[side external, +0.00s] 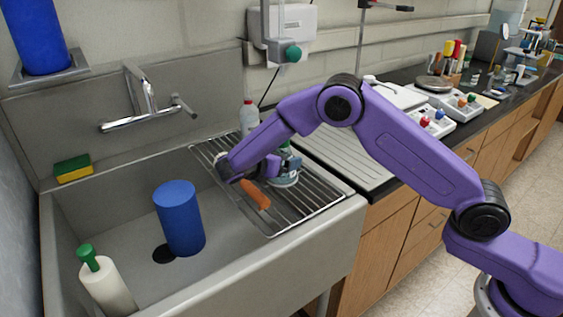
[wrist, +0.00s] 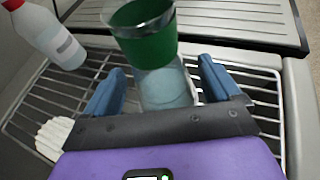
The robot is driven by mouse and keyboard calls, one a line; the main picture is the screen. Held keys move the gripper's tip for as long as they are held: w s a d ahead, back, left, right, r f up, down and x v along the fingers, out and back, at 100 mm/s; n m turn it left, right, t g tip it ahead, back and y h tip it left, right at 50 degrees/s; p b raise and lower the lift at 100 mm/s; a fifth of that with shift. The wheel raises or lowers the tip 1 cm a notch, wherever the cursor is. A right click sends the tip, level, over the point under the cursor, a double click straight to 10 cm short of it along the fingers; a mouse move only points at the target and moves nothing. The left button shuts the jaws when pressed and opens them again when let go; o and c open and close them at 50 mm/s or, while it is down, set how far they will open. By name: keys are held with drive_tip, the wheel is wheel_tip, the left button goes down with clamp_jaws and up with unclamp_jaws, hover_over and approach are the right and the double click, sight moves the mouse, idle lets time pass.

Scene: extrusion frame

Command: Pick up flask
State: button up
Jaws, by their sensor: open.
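The flask appears to be the pale glass vessel with a green upper part. It stands on the wire rack in the side external view (side external: 286,177), partly hidden by my gripper. In the wrist view the green top (wrist: 148,40) is close to the camera, with the blue-grey body (wrist: 165,88) below it. My gripper (wrist: 160,66) is open, with one blue finger on each side of the flask body. I cannot tell whether either finger touches it. In the side external view my gripper (side external: 273,166) is low over the rack beside the flask.
The wire rack (side external: 305,213) spans the sink's right end. A red-capped bottle (side external: 249,118) stands behind my gripper. An orange-handled brush (side external: 255,195) lies close by, its white bristles (wrist: 53,138) near my gripper. A blue cylinder (side external: 180,218) and white bottle (side external: 108,288) stand in the sink.

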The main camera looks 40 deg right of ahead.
drive_tip(key=c, duration=1.3)
drive_tip(key=shift+r, duration=0.15)
drive_tip(key=shift+r, duration=1.3)
drive_tip(key=shift+s+d+r, duration=0.45)
drive_tip(key=shift+s+r, duration=1.25)
drive_tip(key=shift+s, duration=0.55)
drive_tip(key=shift+s+d+r, duration=0.45)
drive_tip(key=shift+s+r, duration=1.25)
drive_tip(key=shift+s, duration=0.6)
drive_tip(key=shift+s+d+r, duration=0.45)
drive_tip(key=shift+s+r, duration=1.25)
drive_tip(key=shift+s, duration=0.55)
